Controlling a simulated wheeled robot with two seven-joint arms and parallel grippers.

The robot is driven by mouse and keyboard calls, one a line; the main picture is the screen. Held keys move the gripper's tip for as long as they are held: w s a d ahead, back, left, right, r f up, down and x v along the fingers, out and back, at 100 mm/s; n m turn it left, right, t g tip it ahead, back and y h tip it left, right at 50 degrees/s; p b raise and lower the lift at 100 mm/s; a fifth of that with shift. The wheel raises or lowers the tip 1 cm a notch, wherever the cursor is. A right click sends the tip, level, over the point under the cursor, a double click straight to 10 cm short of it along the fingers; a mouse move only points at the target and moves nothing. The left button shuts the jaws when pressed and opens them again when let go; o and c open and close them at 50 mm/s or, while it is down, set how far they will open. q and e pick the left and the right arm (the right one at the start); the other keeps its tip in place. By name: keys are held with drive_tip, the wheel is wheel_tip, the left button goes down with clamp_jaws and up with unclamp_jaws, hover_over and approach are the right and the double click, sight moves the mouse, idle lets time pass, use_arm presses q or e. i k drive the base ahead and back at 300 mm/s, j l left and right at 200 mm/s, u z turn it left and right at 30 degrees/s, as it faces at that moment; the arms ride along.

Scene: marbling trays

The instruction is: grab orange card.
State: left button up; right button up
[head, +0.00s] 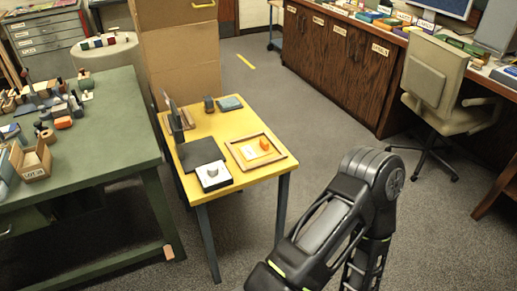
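A small orange piece (265,144) lies in a shallow wooden-rimmed tray (279,155) on the yellow table. It rests on or beside a pale sheet (249,152), and it is too small to tell for sure that it is a card. A black arm of mine bends in the lower right, to the right of the yellow table and apart from it. Its gripper is outside the picture. My other gripper is not in the picture either.
The yellow table (222,124) also bears a dark flat panel (200,152), a white-and-black box (214,178) and a dark cup (208,104). A cluttered green bench (112,130) stands left. An office chair (440,85) stands right. Grey floor between is clear.

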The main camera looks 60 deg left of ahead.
sight(257, 150)
drive_tip(key=u, duration=2.2)
drive_tip(key=i+j, duration=0.2)
drive_tip(key=i, duration=0.3)
drive_tip(key=i+j, duration=0.2)
drive_tip(key=i, duration=0.3)
drive_tip(key=z, duration=1.65)
